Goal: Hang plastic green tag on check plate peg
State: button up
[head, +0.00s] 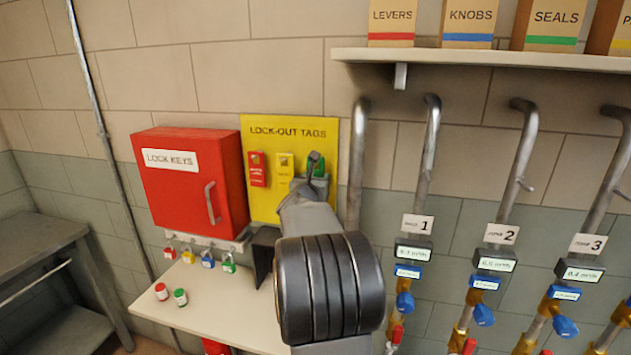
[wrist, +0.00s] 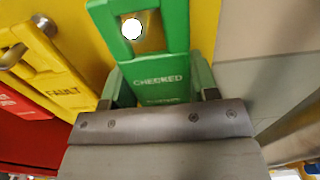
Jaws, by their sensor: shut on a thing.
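The green tag (wrist: 160,72), printed CHECKED, is upright against the yellow lock-out tags board (head: 289,134). My gripper (wrist: 160,90) is shut on its lower part, one finger on each side. A pale round peg end (wrist: 131,28) shows within the opening at the tag's top, so the tag seems to be around a board peg. In the head view, the green tag (head: 320,166) is mostly hidden behind my gripper (head: 313,180). I cannot make out a check plate with a peg in either view.
A yellow FAULT tag (wrist: 48,72) hangs just left of the green one, with a red tag (head: 257,169) beyond. The red lock keys box (head: 185,185) stands left of the board. Pipes (head: 428,150) rise to the right, under a shelf (head: 480,60).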

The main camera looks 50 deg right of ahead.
jog(key=shift+r, duration=0.65)
jog(key=shift+b, duration=0.4)
dwell(0.9)
jog(key=shift+a, duration=0.1)
jog(key=b+v, duration=0.2)
jog(key=v, duration=0.5)
dwell(1.1)
jog(key=shift+s+a+f, duration=0.1)
jog(key=shift+a, duration=0.05)
dwell(1.3)
